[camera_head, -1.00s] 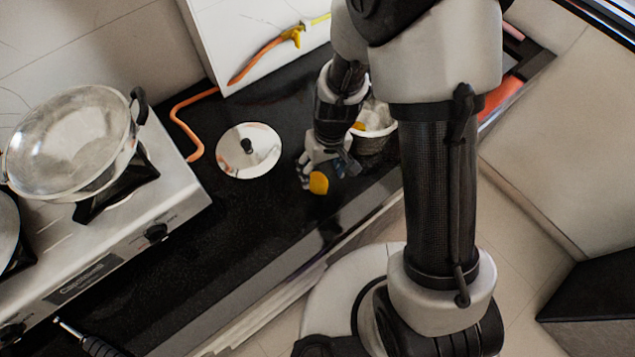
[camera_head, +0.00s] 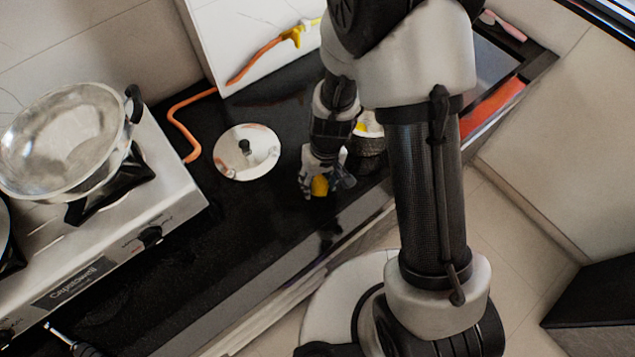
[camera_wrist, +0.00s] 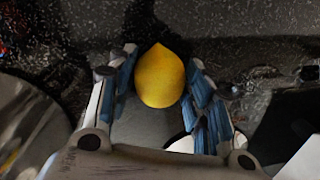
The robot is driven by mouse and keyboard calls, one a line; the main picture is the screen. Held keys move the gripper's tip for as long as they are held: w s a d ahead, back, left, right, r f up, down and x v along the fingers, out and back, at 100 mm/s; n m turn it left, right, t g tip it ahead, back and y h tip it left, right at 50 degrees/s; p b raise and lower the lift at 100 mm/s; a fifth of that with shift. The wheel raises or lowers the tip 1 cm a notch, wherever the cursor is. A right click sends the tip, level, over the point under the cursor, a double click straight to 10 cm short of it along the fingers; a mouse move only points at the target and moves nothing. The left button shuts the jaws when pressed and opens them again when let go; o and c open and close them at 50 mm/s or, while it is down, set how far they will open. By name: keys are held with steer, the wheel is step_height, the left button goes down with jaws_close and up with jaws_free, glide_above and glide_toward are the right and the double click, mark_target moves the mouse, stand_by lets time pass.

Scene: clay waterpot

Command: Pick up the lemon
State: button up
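The yellow lemon (camera_head: 320,186) lies on the black countertop near its front edge. My gripper (camera_head: 325,190) is low over the counter with its fingers on either side of the lemon. In the wrist view the lemon (camera_wrist: 160,77) sits between the two blue-padded fingers (camera_wrist: 162,65), its pointed end toward the top of the picture. The fingers are spread. A narrow gap shows on the left, and the right finger is very close to the lemon; I cannot tell if it touches.
A basket (camera_head: 369,143) with white and yellow contents stands just behind my gripper, partly hidden by my arm. A round metal lid (camera_head: 240,166) lies to the left. Further left is a stove (camera_head: 165,210) with a metal wok (camera_head: 60,140). The counter between is clear.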

steer(key=c, duration=0.6)
steer(key=shift+o, duration=0.2)
steer(key=shift+r, duration=0.15)
